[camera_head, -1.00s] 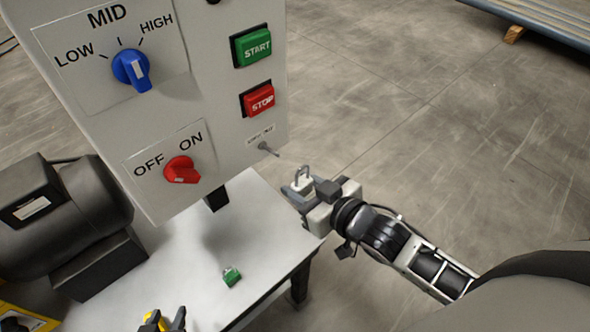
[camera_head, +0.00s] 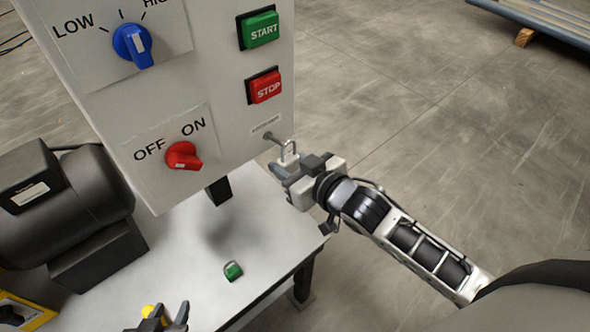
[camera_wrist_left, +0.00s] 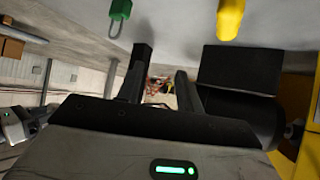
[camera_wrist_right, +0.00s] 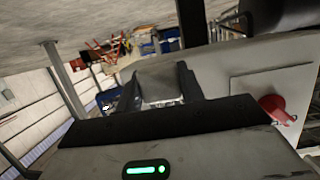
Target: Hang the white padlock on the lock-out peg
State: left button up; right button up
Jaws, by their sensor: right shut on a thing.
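The white padlock (camera_head: 285,163) is upright, with its grey shackle on top. My right gripper (camera_head: 283,174) is shut on its body, in front of the panel's lower right edge. In the right wrist view the padlock body (camera_wrist_right: 160,82) is between the fingers. The lock-out peg (camera_head: 269,136) sticks out of the panel below a small label. Its outer end is right at the shackle; I cannot tell whether it passes through the loop. My left gripper (camera_head: 168,318) is open and empty above the table; its spread fingers show in the left wrist view (camera_wrist_left: 160,80).
A green padlock (camera_head: 233,271) lies on the white table (camera_head: 265,255). A yellow padlock (camera_head: 147,310) is beside my left gripper. The panel carries a red switch (camera_head: 183,156), a stop button (camera_head: 265,86) and a start button (camera_head: 260,28). A dark motor (camera_head: 70,210) stands left.

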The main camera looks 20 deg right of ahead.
jog(key=shift+w+a+f, duration=0.1)
jog(key=shift+w+a, duration=0.15)
jog(key=shift+w, duration=0.3)
pick_arm(q)
jog(key=shift+s+d+f+b, duration=0.15)
jog(key=shift+s+d+b, duration=0.1)
jog(key=shift+b, duration=0.55)
pick_arm(e)
jog(key=x, duration=0.2)
jog(key=shift+w+a, duration=0.1)
jog(key=shift+w, duration=0.25)
pick_arm(q)
jog(key=shift+s, duration=0.1)
pick_arm(e)
jog(key=shift+f, duration=0.15)
pick_arm(q)
jog(key=shift+w, duration=0.2)
pick_arm(e)
jog(key=shift+a, duration=0.15)
jog(key=o, duration=0.8)
